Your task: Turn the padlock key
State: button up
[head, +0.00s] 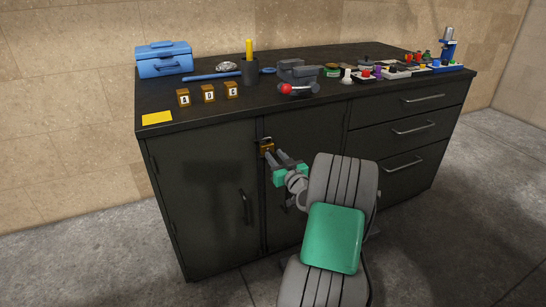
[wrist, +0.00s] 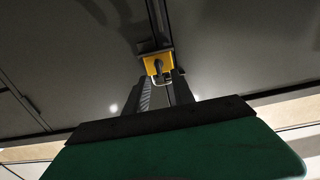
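The brass-coloured padlock (head: 267,148) hangs at the upper edge of the cabinet doors, where two doors meet. In the wrist view the padlock (wrist: 157,65) is straight ahead, its yellow face towards me. A thin, pale, loop-shaped piece, probably the key (wrist: 163,82), sticks out below its face. My gripper (head: 276,156) is raised to the padlock from below and in front. In the wrist view its two fingers (wrist: 163,87) stand apart, one on each side of the pale piece. I cannot tell whether they touch it.
The dark cabinet (head: 205,190) has doors with handles on the left and drawers (head: 405,130) on the right. The floor in front is clear.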

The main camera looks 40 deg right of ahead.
aim_at(270, 152)
jog(key=shift+x, duration=1.15)
grip_shut()
